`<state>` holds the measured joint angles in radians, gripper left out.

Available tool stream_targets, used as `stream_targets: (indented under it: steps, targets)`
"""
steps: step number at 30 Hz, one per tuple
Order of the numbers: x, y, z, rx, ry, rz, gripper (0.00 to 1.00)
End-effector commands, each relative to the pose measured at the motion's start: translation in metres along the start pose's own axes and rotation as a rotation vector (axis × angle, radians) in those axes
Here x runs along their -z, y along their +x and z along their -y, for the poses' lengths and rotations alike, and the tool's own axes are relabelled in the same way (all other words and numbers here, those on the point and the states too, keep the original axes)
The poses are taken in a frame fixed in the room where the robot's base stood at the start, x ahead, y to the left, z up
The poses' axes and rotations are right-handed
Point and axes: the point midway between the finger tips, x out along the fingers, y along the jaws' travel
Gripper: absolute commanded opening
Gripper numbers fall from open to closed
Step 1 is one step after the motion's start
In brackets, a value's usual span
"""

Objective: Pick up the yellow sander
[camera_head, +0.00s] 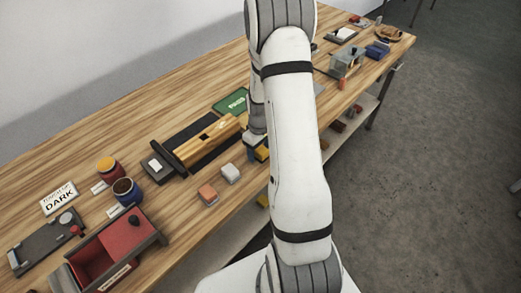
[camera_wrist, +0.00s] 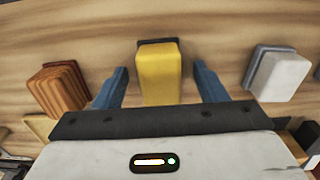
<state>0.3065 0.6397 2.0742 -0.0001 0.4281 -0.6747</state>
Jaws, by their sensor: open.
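The yellow sander (camera_wrist: 160,76) is a yellow block on a darker base, standing on the wooden table. In the wrist view it sits between the two blue fingers of my gripper (camera_wrist: 161,80), with a gap on each side. The fingers are open. The sander's near end is hidden by the dark gripper body. In the head view a small part of the yellow sander (camera_head: 262,154) shows beside my arm, and the arm hides most of my gripper.
A wood-grained block (camera_wrist: 62,90) stands left of the fingers and a white block (camera_wrist: 281,76) right of them. In the head view an orange block (camera_head: 208,195) lies farther left. A long wooden piece (camera_head: 209,140) on a dark bed lies behind. Grey floor is clear at right.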

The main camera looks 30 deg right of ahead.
Motion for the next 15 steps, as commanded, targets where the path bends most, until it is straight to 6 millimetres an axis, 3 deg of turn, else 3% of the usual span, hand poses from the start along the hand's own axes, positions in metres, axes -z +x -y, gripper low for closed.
stream_targets:
  steps: [8,15]
  targets:
    - [-0.0001,0.0019,-0.0005,0.000,0.001,-0.001,0.65]
    - [-0.0003,0.0018,-0.0006,0.000,0.002,0.000,0.45]
